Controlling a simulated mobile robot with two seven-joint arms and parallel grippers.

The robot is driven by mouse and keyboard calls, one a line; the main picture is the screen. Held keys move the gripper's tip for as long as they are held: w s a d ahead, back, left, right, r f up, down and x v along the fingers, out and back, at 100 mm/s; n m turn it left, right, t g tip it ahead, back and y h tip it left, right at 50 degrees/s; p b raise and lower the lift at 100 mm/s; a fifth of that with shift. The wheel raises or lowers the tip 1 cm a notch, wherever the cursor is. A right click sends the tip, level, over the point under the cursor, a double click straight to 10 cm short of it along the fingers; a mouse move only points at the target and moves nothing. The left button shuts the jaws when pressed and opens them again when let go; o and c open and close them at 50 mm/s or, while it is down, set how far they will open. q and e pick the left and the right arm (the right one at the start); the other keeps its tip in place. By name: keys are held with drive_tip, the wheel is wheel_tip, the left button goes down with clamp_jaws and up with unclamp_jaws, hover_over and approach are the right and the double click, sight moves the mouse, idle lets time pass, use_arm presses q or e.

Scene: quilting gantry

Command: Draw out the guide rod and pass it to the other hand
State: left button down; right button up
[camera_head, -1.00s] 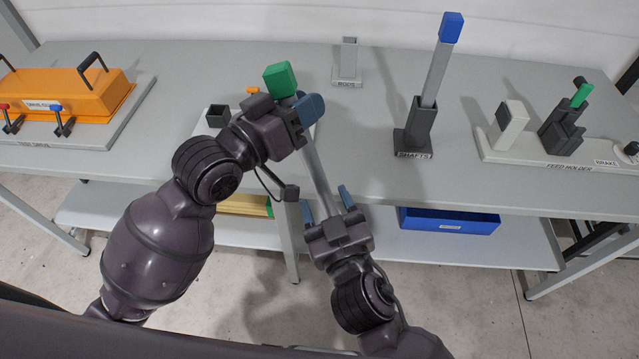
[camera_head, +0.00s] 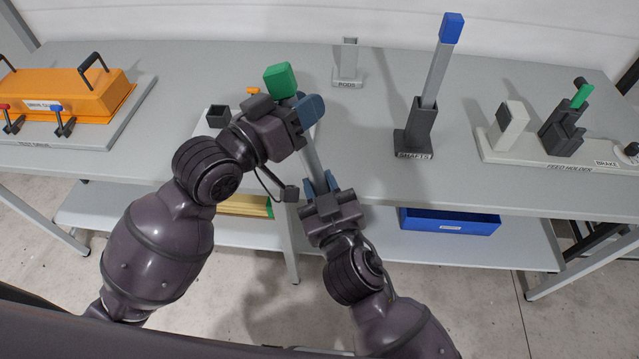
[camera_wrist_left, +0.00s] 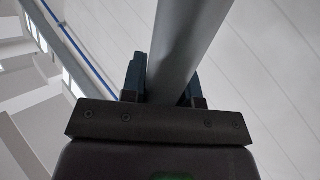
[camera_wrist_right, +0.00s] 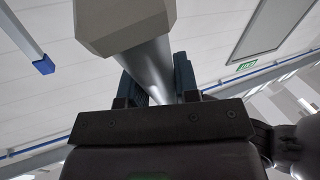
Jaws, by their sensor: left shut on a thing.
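The guide rod (camera_head: 313,158) is a grey bar with a green block (camera_head: 281,80) at its upper end. It is held tilted in front of the table. My left gripper (camera_head: 298,103) is shut on it just below the green block; the left wrist view shows the bar (camera_wrist_left: 185,45) between its fingers. My right gripper (camera_head: 322,185) has its fingers on either side of the lower part, close to the bar; whether they grip it is unclear. The right wrist view shows the bar (camera_wrist_right: 150,70) between these fingers, with a wider faceted end (camera_wrist_right: 125,22) nearest the camera.
A RODS stand (camera_head: 347,72) is at the back. A SHAFTS holder (camera_head: 417,130) carries a blue-topped shaft. The white feed holder (camera_head: 540,150) is at right, an orange cover (camera_head: 70,93) at left. A blue bin (camera_head: 450,222) is on the lower shelf.

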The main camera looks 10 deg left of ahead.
use_arm(q)
drive_tip(key=shift+r, duration=0.1)
use_arm(e)
drive_tip(key=shift+s+a, duration=0.1)
drive_tip(key=shift+c, duration=1.2)
use_arm(q)
drive_tip(key=c, duration=0.8)
unclamp_jaws()
use_arm(e)
clamp_jaws()
use_arm(q)
drive_tip(key=v, duration=0.8)
drive_tip(key=s+a+f+n+y, duration=0.1)
drive_tip(key=s+a+f+y, duration=0.2)
drive_tip(key=f, duration=0.8)
drive_tip(key=s+a+f+g+y, duration=0.1)
drive_tip(key=s+a+f+y, duration=0.2)
drive_tip(key=f, duration=0.8)
drive_tip(key=s+a+f+n+g+y, duration=0.1)
drive_tip(key=s+a+f+y, duration=0.1)
drive_tip(key=a+f+y, duration=0.4)
drive_tip(key=shift+s+a+f+n, duration=0.15)
drive_tip(key=shift+s+a+f, duration=0.05)
drive_tip(key=shift+a+f, duration=0.95)
drive_tip(key=shift+s+a+f+n, duration=0.2)
drive_tip(key=shift+a+f, duration=0.6)
drive_tip(key=shift+f, duration=0.7)
